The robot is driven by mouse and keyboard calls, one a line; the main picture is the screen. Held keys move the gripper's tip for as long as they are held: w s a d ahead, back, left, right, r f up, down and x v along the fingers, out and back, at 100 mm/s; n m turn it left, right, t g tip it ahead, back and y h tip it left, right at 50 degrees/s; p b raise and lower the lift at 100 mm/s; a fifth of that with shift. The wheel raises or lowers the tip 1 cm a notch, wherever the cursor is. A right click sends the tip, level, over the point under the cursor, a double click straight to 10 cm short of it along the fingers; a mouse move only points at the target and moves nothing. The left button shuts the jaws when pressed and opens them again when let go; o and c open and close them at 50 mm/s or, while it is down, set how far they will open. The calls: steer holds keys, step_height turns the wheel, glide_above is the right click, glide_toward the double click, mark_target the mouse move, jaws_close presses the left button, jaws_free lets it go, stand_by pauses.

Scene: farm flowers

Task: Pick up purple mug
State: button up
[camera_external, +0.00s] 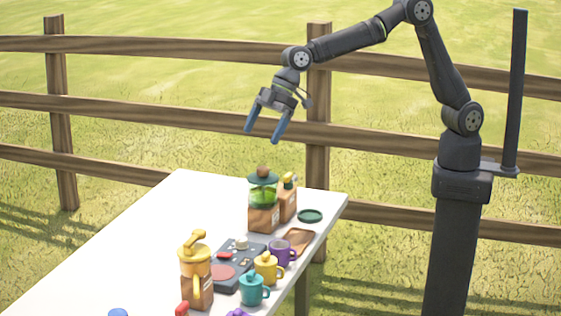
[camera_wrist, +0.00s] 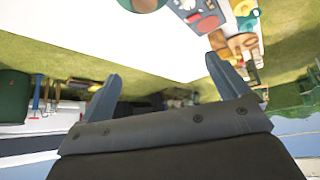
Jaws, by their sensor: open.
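The purple mug (camera_external: 281,252) stands upright on the white table near its right edge, its handle to the right. A yellow mug stands close to its lower left and a brown tray just above it. My gripper (camera_external: 261,134) is high above the far part of the table, up and left of the mug and well apart from it. Its blue fingers are spread with nothing between them. In the wrist view my gripper (camera_wrist: 165,85) also shows open and empty. I cannot pick out the purple mug for certain in that view.
The yellow mug (camera_external: 267,268) and teal mug (camera_external: 254,288) crowd the table's right side. A blender (camera_external: 263,205), a yellow-topped jug (camera_external: 196,275), a dark board (camera_external: 233,272) and the brown tray (camera_external: 299,240) stand nearby. The table's left part (camera_external: 150,235) is mostly clear.

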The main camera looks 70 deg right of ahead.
steer(key=s+a+f+n+g+h, duration=0.2)
steer(key=s+a+f+n, duration=0.15)
steer(key=a, duration=0.75)
steer(key=n+g+h, duration=0.1)
steer(key=n+h, duration=0.1)
steer(key=h, duration=0.2)
glide_above(283, 252)
steer(key=d, duration=0.2)
step_height(283, 252, down, 5)
steer(key=f, duration=1.7)
steer(key=shift+w+d, duration=0.1)
steer(key=shift+w, duration=0.3)
steer(key=c, duration=1.1)
